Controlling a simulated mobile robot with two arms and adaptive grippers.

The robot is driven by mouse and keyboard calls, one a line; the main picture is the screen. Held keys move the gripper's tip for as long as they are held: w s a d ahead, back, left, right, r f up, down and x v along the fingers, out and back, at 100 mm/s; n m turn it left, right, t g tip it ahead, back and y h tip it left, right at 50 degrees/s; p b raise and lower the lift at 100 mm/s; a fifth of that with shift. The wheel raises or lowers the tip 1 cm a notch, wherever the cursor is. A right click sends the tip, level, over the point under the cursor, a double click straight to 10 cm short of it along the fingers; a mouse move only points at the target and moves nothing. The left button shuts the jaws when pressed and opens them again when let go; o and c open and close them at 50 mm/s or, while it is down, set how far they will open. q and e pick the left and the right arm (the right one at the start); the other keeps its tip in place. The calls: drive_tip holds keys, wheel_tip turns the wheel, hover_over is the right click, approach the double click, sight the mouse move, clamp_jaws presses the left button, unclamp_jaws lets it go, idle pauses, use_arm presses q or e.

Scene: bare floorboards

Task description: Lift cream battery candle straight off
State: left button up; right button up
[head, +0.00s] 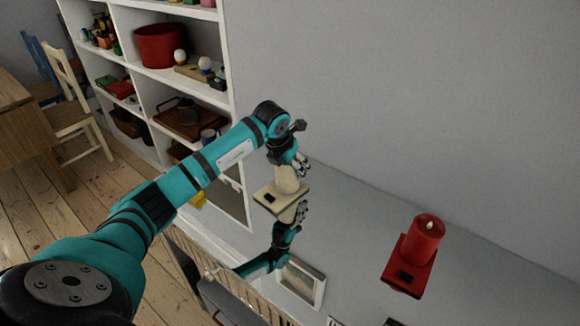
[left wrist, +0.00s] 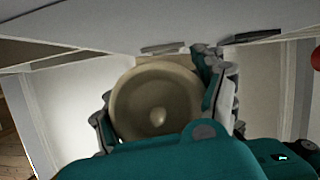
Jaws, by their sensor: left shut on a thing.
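The cream battery candle (head: 286,182) is an upright, short cylinder. Its pale square holder (head: 268,203) with a dark patch is directly beneath it; I see no clear gap between them. My left gripper (head: 293,164) is shut on the candle from above. In the left wrist view the candle's round rim and flame tip (left wrist: 157,116) sit between the left fingers. A second teal arm, seemingly my right, reaches up from below. Its gripper (head: 299,212) is just under the holder's lower edge; its jaws are too small to read, and I cannot tell if it touches the holder.
A red candle (head: 427,239) stands on a red holder (head: 396,273) to the right. A white shelf unit (head: 225,75) with pots and boxes is at the upper left. A framed panel (head: 302,281) lies below the arms. The grey wall area above and right is clear.

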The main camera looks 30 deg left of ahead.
use_arm(q)
drive_tip(key=shift+r, duration=0.2)
drive_tip(key=shift+r+p, duration=0.7)
drive_tip(key=shift+r, duration=0.1)
drive_tip(key=shift+r, duration=0.15)
drive_tip(key=shift+r+p, duration=1.8)
drive_tip(key=shift+r, duration=0.8)
